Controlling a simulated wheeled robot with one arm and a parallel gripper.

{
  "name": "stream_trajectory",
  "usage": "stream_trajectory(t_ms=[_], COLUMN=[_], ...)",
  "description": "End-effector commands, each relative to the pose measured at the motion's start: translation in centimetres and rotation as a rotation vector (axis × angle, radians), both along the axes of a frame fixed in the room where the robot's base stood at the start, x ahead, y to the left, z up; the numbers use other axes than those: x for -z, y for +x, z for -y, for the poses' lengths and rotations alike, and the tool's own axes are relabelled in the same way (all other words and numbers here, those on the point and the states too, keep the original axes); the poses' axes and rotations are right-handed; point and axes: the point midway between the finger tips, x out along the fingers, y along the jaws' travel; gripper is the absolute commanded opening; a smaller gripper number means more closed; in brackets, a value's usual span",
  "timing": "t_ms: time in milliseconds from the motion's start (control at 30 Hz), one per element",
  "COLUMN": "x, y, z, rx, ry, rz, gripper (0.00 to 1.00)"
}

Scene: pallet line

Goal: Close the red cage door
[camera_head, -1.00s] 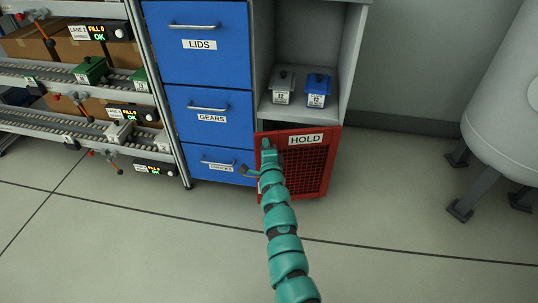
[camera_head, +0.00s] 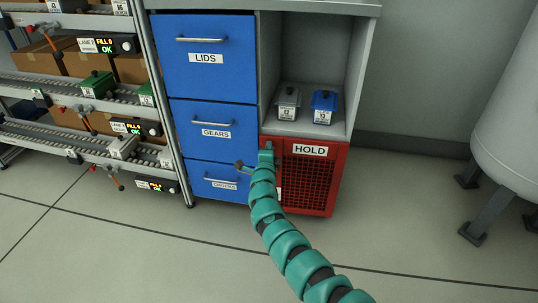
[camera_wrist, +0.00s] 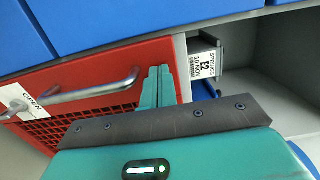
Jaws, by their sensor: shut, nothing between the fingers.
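The red cage door (camera_head: 305,180), with a dark mesh panel and a white HOLD label (camera_head: 310,150), fills the lower right bay of the cabinet. It looks close to flush with the cabinet front; I cannot tell whether it is fully shut. My gripper (camera_head: 267,150) is shut and empty at the door's upper left part. In the wrist view, its fingers (camera_wrist: 157,88) lie against or just in front of the red face (camera_wrist: 125,68), beside the metal handle (camera_wrist: 90,92). I cannot tell whether they touch it. My arm hides the door's lower left part.
Blue drawers labelled LIDS (camera_head: 205,75) and GEARS (camera_head: 213,125) are to the left. A grey box (camera_head: 287,105) and a blue box (camera_head: 323,108) stand on the open shelf above. Conveyor racks (camera_head: 110,95) stand far left, a white tank (camera_head: 510,120) right. The floor in front is clear.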

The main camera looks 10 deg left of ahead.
Motion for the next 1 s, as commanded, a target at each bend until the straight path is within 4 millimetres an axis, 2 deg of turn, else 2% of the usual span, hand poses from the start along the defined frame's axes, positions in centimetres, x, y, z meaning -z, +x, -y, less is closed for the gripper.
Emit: stream_trajectory(t_ms=[333,1000], x=[0.0,-0.6], y=[1.4,2.2], z=[-0.3,-0.1], rx=[-0.002,-0.003], ry=[-0.001,0.002], rz=[0.001,0.009], gripper=[0.0,0.0])
